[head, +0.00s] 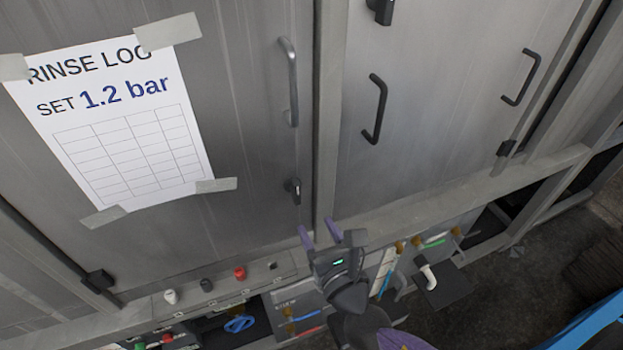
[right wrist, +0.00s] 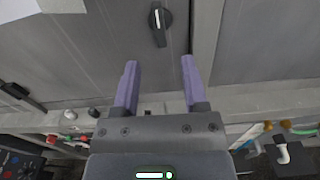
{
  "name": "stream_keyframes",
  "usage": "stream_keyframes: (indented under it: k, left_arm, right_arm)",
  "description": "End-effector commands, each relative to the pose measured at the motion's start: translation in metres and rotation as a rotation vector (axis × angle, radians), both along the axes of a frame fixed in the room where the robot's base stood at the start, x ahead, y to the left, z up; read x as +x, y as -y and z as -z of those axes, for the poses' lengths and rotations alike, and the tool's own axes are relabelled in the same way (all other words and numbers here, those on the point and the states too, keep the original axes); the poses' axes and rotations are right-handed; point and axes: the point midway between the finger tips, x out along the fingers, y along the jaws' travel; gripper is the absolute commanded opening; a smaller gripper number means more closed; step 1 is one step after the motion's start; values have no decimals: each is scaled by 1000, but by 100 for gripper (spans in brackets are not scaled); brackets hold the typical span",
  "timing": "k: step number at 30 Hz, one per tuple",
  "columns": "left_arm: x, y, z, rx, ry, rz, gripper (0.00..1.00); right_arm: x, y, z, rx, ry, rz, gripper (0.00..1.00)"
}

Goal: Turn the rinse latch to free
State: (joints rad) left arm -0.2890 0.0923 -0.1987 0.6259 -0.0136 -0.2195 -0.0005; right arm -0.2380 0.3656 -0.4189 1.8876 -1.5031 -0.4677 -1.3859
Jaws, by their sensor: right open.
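The black latch (head: 293,188) sits on the lower right part of the left grey door, below a long grey handle. In the right wrist view the latch (right wrist: 158,20) is a dark round knob with a white mark, its grip close to upright. I cannot read any label at it. My right gripper (head: 319,231) is open and empty, below and slightly right of the latch, apart from it. In the right wrist view the open fingers (right wrist: 159,64) point up toward the door, with the latch ahead between their lines. My left gripper is not in view.
A taped rinse log sheet (head: 120,125) reads "SET 1.2 bar". A ledge below the door carries a white knob (head: 170,296), a dark knob (head: 206,285) and a red knob (head: 239,273). The right door has a black handle (head: 378,108). Tools lie below the ledge.

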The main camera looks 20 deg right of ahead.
Motion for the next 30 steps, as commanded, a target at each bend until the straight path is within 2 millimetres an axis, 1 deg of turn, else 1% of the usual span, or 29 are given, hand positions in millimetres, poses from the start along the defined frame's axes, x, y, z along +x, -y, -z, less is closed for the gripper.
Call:
stream_keyframes:
  k: [1, 2, 9, 12, 15, 18, 25, 26, 27, 29, 30]
  left_arm:
    - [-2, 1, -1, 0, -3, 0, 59]
    - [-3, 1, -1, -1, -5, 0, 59]
    - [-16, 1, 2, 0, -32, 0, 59]
    - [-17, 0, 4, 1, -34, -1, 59]
    - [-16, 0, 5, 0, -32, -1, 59]
    - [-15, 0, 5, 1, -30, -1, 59]
    - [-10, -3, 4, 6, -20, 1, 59]
    - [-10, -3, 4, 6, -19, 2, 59]
    - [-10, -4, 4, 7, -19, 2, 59]
    - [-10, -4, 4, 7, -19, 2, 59]
    - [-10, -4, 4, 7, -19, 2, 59]
  right_arm:
    - [5, -2, -6, -21, 19, -4, 56]
    - [9, -2, -8, -27, 24, -4, 56]
    - [67, -4, -5, -24, 22, -3, 56]
    - [84, -4, -4, -24, 20, -2, 56]
    - [93, -4, -4, -22, 19, -3, 56]
    - [97, -5, -4, -22, 18, -3, 56]
    - [98, -4, -4, -21, 17, -3, 56]
    - [98, -4, -4, -21, 17, -3, 52]
    - [98, -5, -4, -21, 17, -3, 43]
    - [98, -5, -4, -21, 17, -3, 30]
    - [98, -5, -4, -21, 17, -3, 22]
